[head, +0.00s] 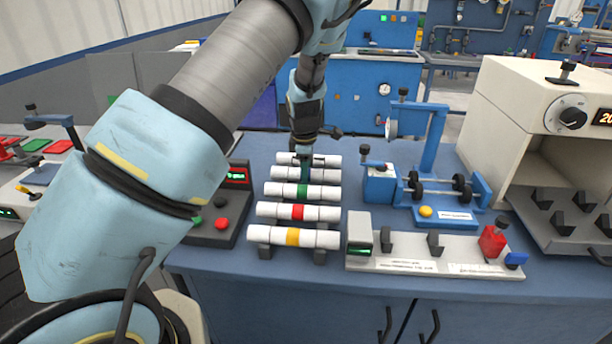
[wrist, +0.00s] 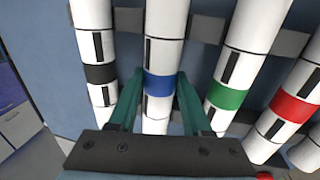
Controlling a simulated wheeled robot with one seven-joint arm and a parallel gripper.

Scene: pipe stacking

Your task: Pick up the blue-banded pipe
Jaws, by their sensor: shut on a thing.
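The blue-banded pipe is white, with its blue band (wrist: 158,84) between the two green fingers of my gripper (wrist: 160,80) in the wrist view. My gripper is shut on the pipe at the band. In the head view my gripper (head: 304,172) reaches down to the back of the pipe row. There the blue-banded pipe (head: 325,174) lies level in the row, second from the back, its band hidden by the fingers. I cannot tell whether it touches its supports.
A black-banded pipe (wrist: 100,74) lies on one side and a green-banded pipe (head: 290,190) on the other, both close. Red-banded (head: 280,211) and yellow-banded (head: 275,236) pipes lie nearer the front. A blue fixture (head: 425,190) and a grey fixture (head: 400,262) stand to the right.

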